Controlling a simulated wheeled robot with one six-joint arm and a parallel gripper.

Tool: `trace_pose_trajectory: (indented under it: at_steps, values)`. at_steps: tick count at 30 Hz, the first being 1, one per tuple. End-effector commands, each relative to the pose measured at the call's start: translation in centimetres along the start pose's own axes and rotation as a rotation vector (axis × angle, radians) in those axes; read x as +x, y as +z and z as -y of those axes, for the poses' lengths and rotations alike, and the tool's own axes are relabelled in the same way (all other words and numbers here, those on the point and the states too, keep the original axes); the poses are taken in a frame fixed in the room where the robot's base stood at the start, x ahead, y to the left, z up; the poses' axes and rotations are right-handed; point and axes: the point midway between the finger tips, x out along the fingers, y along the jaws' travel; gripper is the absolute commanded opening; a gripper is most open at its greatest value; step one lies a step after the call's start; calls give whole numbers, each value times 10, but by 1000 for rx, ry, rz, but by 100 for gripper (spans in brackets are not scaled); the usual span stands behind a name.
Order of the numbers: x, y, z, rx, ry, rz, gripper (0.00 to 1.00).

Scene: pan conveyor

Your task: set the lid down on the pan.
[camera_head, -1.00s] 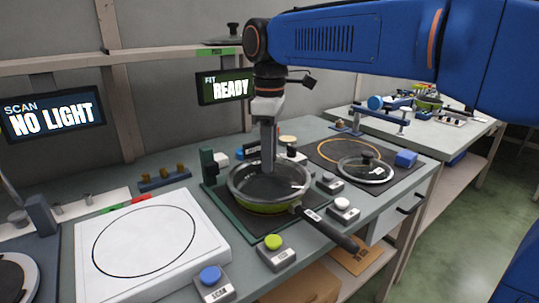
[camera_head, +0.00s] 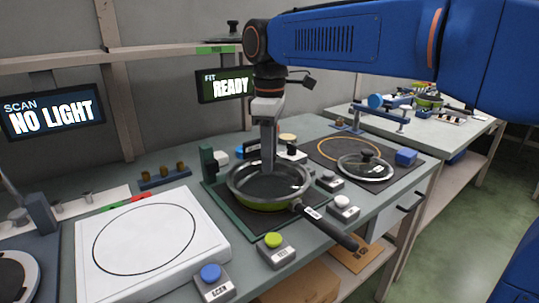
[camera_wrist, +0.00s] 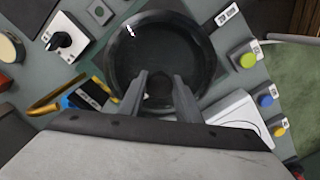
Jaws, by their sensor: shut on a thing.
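The pan (camera_head: 262,206) has a green outer side and a dark handle pointing to the front right. It stands on a dark mat with a green frame. My gripper (camera_head: 268,168) points down over it. In the wrist view my gripper (camera_wrist: 160,90) is shut on the dark knob of a dark see-through lid (camera_wrist: 133,60). The lid (camera_head: 240,187) has a grey rim and lies level over the pan, roughly centred. I cannot tell whether its rim touches the pan. Fingers hide part of the knob.
Push buttons, one green (camera_head: 273,240) and one blue (camera_head: 210,273), stand in front. A white plate (camera_head: 95,262) is at the left. A green post (camera_head: 207,162) stands behind the pan.

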Motion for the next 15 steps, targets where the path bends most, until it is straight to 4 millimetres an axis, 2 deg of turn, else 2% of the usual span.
trace_pose_trajectory:
  at_steps: [14,15]
  values:
    - [1,0,0,0,0,0,0]
    - [1,0,0,0,0,-1,35]
